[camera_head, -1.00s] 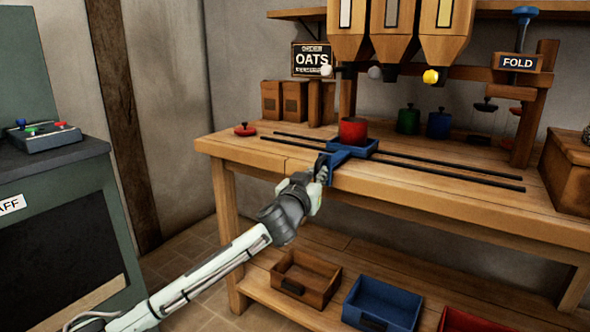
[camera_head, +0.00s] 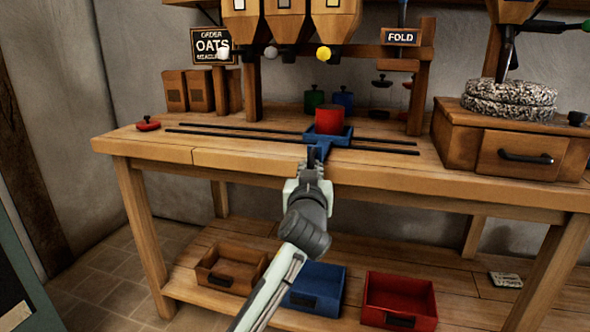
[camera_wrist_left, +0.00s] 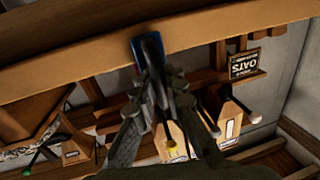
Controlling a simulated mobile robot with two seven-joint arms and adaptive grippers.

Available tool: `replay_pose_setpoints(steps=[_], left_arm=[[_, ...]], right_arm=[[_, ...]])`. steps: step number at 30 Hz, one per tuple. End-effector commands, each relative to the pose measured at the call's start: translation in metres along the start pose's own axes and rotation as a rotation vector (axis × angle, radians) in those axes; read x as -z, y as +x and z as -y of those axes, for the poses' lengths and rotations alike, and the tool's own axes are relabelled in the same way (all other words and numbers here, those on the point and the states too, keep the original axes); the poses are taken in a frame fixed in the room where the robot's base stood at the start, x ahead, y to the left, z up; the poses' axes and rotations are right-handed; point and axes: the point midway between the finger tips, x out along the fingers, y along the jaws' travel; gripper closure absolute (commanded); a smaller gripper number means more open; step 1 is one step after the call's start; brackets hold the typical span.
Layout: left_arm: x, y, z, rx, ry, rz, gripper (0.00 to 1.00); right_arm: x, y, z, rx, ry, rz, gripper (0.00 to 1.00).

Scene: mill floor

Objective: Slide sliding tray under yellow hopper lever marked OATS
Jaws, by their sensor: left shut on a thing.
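The blue sliding tray (camera_head: 345,137) sits on two dark rails (camera_head: 225,131) on the wooden bench, with a red canister (camera_head: 329,121) standing in it. My left gripper (camera_head: 314,158) is shut on the tray's blue handle at the bench's front edge; in the left wrist view the gripper (camera_wrist_left: 150,68) hides most of the handle. The yellow lever knob (camera_head: 323,53) hangs below the rightmost of three wooden hoppers (camera_head: 336,25). In the head view the tray lies almost directly below this knob; exact depth alignment is unclear. My right gripper is out of view.
An order sign reading OATS (camera_head: 211,46) stands at the back left. A red lidded object (camera_head: 148,124) lies near the rails' left end. A drawer box (camera_head: 470,135) stands on the right. Rails extend on both sides of the tray.

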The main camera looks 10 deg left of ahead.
Motion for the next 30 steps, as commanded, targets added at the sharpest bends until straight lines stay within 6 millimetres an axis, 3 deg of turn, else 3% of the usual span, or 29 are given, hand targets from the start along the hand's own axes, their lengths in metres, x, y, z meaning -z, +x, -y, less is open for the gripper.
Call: replay_pose_setpoints(steps=[14,15,17,26,30], left_arm=[[0.000,-0.001,-0.004,0.001,0.001,-0.001,1.00],[0.000,-0.001,-0.004,0.001,0.001,-0.001,0.85],[0.000,-0.001,-0.004,0.001,0.001,-0.001,0.79],[0.000,-0.002,-0.004,0.001,0.000,0.000,0.79],[-0.001,-0.016,-0.004,-0.001,-0.001,0.000,0.79]], right_arm=[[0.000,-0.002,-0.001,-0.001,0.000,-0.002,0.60],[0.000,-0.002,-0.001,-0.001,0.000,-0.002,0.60],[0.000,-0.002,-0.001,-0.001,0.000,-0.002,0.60],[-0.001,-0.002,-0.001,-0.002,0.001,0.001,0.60],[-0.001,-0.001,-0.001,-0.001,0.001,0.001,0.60]])
